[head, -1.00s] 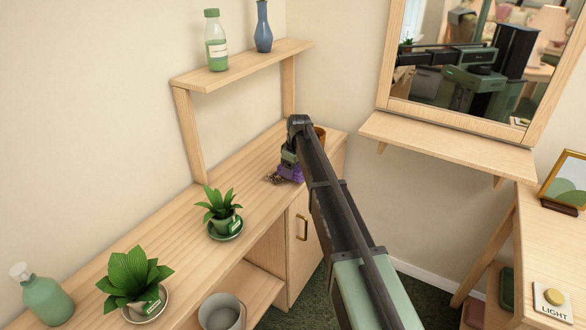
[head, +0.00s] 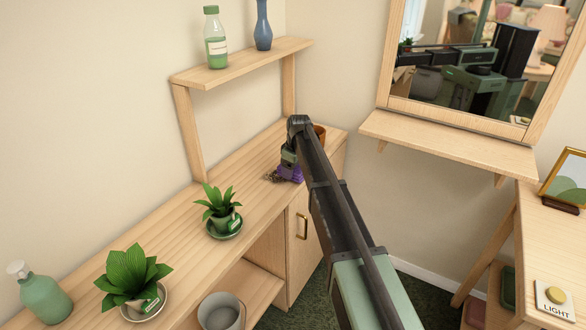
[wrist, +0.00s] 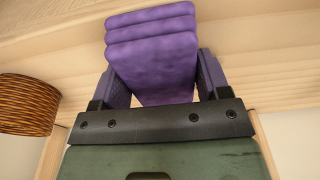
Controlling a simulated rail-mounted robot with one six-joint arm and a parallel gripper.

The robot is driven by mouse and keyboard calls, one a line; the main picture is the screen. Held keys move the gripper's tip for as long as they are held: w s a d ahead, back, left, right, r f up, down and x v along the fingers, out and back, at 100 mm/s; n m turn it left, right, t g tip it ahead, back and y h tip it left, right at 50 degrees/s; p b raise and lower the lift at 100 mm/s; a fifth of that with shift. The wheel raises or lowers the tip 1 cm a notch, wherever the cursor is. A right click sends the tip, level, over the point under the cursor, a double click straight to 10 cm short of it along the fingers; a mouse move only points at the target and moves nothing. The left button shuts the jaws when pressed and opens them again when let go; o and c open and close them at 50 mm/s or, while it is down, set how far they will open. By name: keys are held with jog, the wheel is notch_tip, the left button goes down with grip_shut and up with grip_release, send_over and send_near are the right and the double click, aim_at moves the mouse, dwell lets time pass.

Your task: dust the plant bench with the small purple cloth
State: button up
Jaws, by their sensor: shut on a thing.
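My gripper (head: 289,166) is at the far end of the wooden plant bench (head: 250,168), low over its top. It is shut on the small purple cloth (wrist: 152,50), a thick folded pad between the two fingers in the wrist view. In the head view the cloth (head: 291,174) shows only partly beneath my gripper and arm. It is close to the bench top; I cannot tell whether it touches. A small brownish patch (head: 270,177), too small to make out, lies just left of the cloth.
Two potted plants (head: 222,208) (head: 130,275) on saucers and a green pump bottle (head: 44,297) stand along the bench. A brown pot (head: 320,131) is behind my gripper. A raised shelf (head: 250,65) holds a bottle and a blue vase. A mirror ledge (head: 450,140) is to the right.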

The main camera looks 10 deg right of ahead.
jog(key=shift+f+b, duration=0.5)
jog(key=shift+f, duration=0.1)
jog(key=shift+r, duration=0.1)
